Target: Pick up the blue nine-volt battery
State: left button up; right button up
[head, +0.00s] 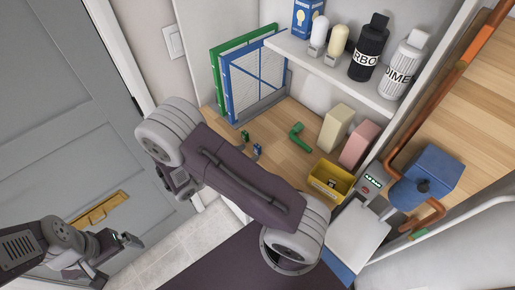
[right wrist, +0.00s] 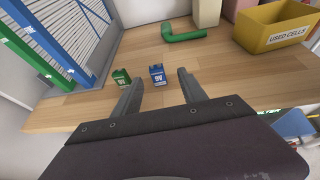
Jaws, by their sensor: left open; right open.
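The blue nine-volt battery (head: 257,149) stands upright on the wooden shelf; it also shows in the right wrist view (right wrist: 157,75). My right gripper (right wrist: 159,80) is open and empty in the right wrist view. The blue battery appears between its two fingertips, a little beyond them; no contact shows. A green nine-volt battery (right wrist: 121,77) stands just left of the blue one, close to the left finger. My left gripper (head: 120,257) is open and empty at the lower left, in front of the grey door.
A green pipe elbow (right wrist: 184,33) lies behind the batteries. A yellow used-cells bin (right wrist: 268,38) stands to the right. Green and blue framed filters (head: 228,95) stand at the left. An upper shelf (head: 335,72) with bottles overhangs the back. Bare wood surrounds the batteries.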

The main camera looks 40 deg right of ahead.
aim_at(256, 148)
jog(key=x, duration=0.2)
jog(key=p+x, duration=0.1)
jog(key=x, duration=0.1)
jog(key=shift+w, duration=0.25)
jog(key=shift+w+d+f, duration=0.15)
jog(key=shift+d+f, duration=0.05)
jog(key=shift+d, duration=0.25)
jog(key=shift+a, duration=0.15)
jog(key=c, duration=0.7)
grip_shut()
